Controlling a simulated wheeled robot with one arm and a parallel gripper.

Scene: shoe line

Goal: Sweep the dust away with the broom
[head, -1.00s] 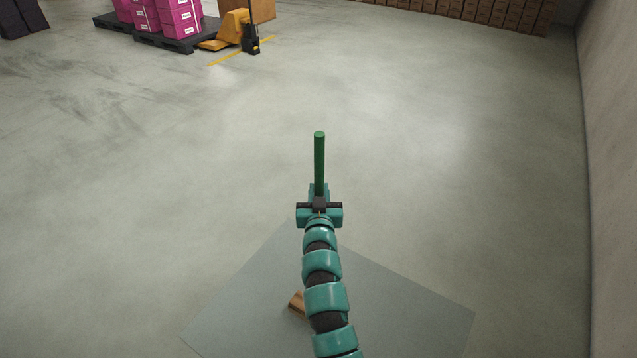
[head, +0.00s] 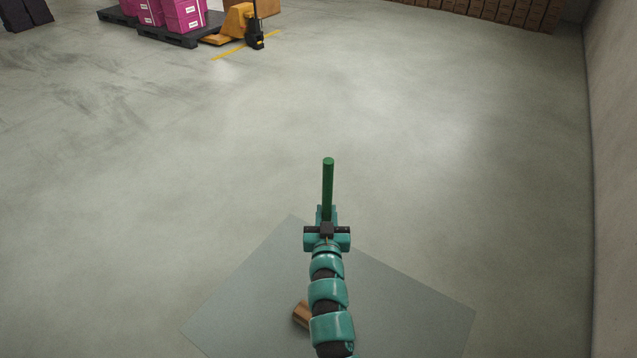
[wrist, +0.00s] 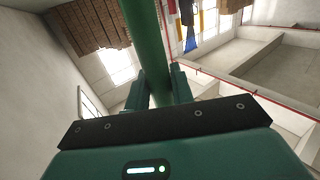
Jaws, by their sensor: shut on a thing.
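My gripper (head: 327,218) is shut around the green broom handle (head: 328,185), which stands roughly upright and sticks up above the fingers. In the wrist view the handle (wrist: 145,45) runs between the two fingers (wrist: 157,92). A brown, wood-like piece (head: 301,314) shows low in the head view, partly hidden behind my arm. I cannot tell whether it is part of the broom. No dust can be clearly made out.
A flat grey-blue sheet (head: 400,310) lies under my arm. Open concrete floor (head: 450,160) spreads around it. A wall (head: 615,180) bounds the right. Pink boxes (head: 185,15) on a dark pallet (head: 160,33) and a yellow pallet truck (head: 236,22) stand far back left.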

